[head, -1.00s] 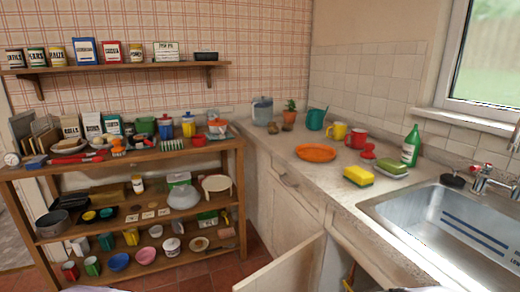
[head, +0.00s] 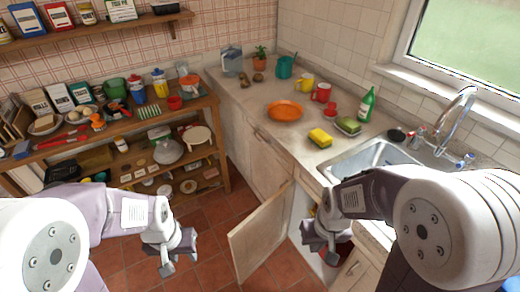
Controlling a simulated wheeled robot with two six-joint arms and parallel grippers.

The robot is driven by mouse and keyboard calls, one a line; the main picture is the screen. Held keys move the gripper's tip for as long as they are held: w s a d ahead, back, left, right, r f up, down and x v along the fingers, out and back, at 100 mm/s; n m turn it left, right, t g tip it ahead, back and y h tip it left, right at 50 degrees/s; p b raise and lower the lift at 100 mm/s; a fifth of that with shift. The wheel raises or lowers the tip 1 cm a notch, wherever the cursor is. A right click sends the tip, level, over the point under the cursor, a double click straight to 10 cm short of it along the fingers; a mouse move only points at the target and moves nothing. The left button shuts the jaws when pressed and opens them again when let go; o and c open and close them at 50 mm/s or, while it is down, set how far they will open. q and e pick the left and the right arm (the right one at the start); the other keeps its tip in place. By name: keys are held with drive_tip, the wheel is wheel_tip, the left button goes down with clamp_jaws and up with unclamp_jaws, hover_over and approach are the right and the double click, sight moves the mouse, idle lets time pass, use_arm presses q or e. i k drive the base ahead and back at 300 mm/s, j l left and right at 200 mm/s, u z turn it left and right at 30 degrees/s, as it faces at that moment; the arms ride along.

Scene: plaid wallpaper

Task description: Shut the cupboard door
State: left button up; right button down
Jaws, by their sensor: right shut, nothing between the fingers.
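The cupboard door (head: 258,236) is a pale, worn wooden panel below the counter. It stands open, swung out over the floor.
The counter (head: 240,98) holds an orange plate (head: 285,111), a yellow sponge (head: 320,138), mugs and a green bottle (head: 367,105). The sink (head: 370,158) is at right. A loaded wooden shelf (head: 215,160) stands at left. Red tiled floor (head: 205,225) lies free between shelf and door.

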sight(255, 239)
drive_tip(key=i+j+z, duration=0.15)
drive_tip(key=j+z, duration=0.25)
drive_tip(key=i+j+z, duration=0.1)
drive_tip(key=j+z, duration=0.35)
drive_tip(key=j, duration=0.2)
drive_tip(key=j+z, duration=0.4)
drive_tip(key=j, duration=0.15)
drive_tip(key=j+z, duration=0.4)
drive_tip(key=j, duration=0.15)
drive_tip(key=k+j+z, duration=0.2)
drive_tip(key=j+z, duration=0.25)
drive_tip(key=k+j, duration=0.1)
drive_tip(key=k, duration=0.5)
drive_tip(key=i+u, duration=0.2)
drive_tip(key=u, duration=0.15)
drive_tip(key=i+l+u, duration=0.15)
drive_tip(key=u, duration=0.2)
drive_tip(key=i+l+u, duration=0.15)
drive_tip(key=u, duration=0.15)
